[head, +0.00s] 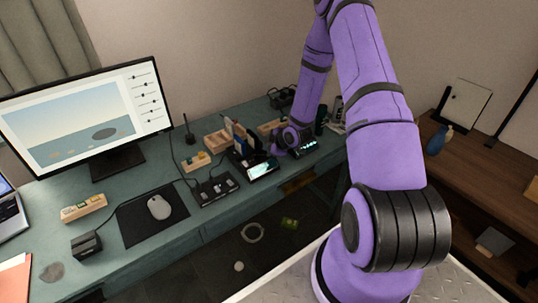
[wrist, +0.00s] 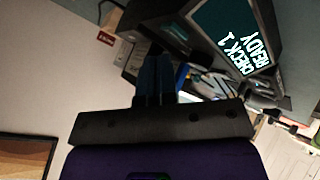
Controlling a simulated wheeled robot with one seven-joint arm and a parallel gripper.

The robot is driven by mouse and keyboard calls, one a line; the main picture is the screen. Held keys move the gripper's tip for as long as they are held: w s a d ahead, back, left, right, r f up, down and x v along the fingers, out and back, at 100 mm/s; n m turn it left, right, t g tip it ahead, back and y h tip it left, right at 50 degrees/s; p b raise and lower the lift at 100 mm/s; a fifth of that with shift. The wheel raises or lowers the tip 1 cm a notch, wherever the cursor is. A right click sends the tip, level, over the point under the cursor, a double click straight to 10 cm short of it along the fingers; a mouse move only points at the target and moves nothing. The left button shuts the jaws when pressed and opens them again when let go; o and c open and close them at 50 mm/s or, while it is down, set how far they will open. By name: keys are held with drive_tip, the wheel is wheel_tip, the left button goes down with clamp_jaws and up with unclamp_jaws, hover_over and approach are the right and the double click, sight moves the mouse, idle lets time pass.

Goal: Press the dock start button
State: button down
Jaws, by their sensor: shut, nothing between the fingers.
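In the wrist view a dark device with a lit screen (wrist: 238,40) reads "CHECK 1 READY", turned on its side in the picture. A small dark unit with a lit display (head: 305,147) stands beside the end of my arm in the head view; I cannot tell for certain that it is the same device. My gripper (wrist: 154,75) is shut and empty, its dark fingers pointing towards the clutter beside the screen. In the head view my gripper's fingertips are hidden or too small to make out. I cannot pick out a start button in either view.
On the teal desk (head: 215,226) stand a monitor (head: 90,110), a mouse (head: 159,207) on a black mat, a black control box (head: 214,189), a lit phone-like screen (head: 263,170) and wooden trays (head: 219,140). A brown shelf (head: 480,185) stands at the right.

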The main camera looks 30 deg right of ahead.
drive_tip(key=shift+f, duration=0.2)
idle(0.4)
drive_tip(key=shift+f, duration=0.2)
drive_tip(key=shift+f, duration=0.35)
idle(0.6)
drive_tip(key=shift+r, duration=0.75)
drive_tip(key=shift+r, duration=2.55)
